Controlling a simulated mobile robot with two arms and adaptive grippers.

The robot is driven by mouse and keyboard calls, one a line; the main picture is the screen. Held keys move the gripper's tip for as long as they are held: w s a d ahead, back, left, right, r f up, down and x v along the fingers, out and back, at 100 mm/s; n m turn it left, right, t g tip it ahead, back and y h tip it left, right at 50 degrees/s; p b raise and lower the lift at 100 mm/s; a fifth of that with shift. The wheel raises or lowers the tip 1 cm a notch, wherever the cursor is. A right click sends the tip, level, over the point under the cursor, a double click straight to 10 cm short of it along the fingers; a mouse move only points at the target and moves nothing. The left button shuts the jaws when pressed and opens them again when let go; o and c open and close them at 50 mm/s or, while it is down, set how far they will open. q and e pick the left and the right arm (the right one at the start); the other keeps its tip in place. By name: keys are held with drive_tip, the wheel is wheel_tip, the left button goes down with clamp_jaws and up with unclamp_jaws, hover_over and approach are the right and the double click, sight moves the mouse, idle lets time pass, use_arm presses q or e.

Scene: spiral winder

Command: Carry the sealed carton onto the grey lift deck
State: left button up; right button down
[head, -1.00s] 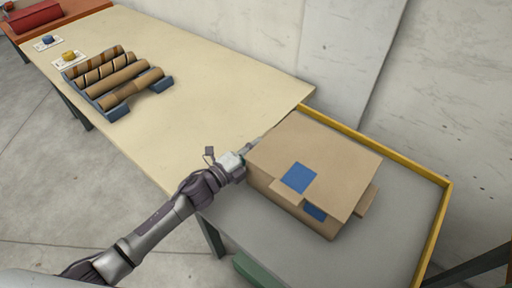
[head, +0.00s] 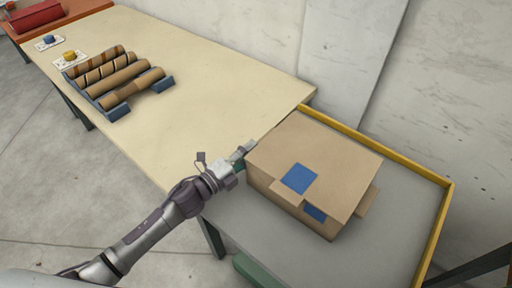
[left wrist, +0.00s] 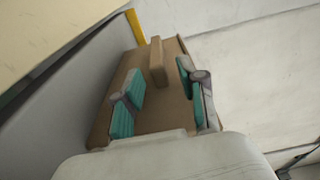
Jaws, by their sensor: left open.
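The sealed carton (head: 325,150) is a brown box with blue patches on its top and front side. It rests on the grey lift deck (head: 290,258), which has a yellow rim. A brown tab sticks out of its right side. My left gripper (head: 245,150) is just left of the carton, open and apart from it. In the left wrist view the teal-padded fingers of the left gripper (left wrist: 160,88) are spread, with the carton's brown face (left wrist: 165,115) and a protruding tab (left wrist: 157,62) beyond them. My right gripper is not in view.
A long cream table (head: 210,75) adjoins the deck on the left. A blue rack (head: 110,108) holds several brown rolls on it. A red object (head: 38,17) lies at the far left. The deck is bare in front and right of the carton. A wall stands behind.

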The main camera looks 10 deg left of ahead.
use_arm(q)
drive_tip(key=b+v, duration=0.1)
drive_tip(key=v, duration=0.8)
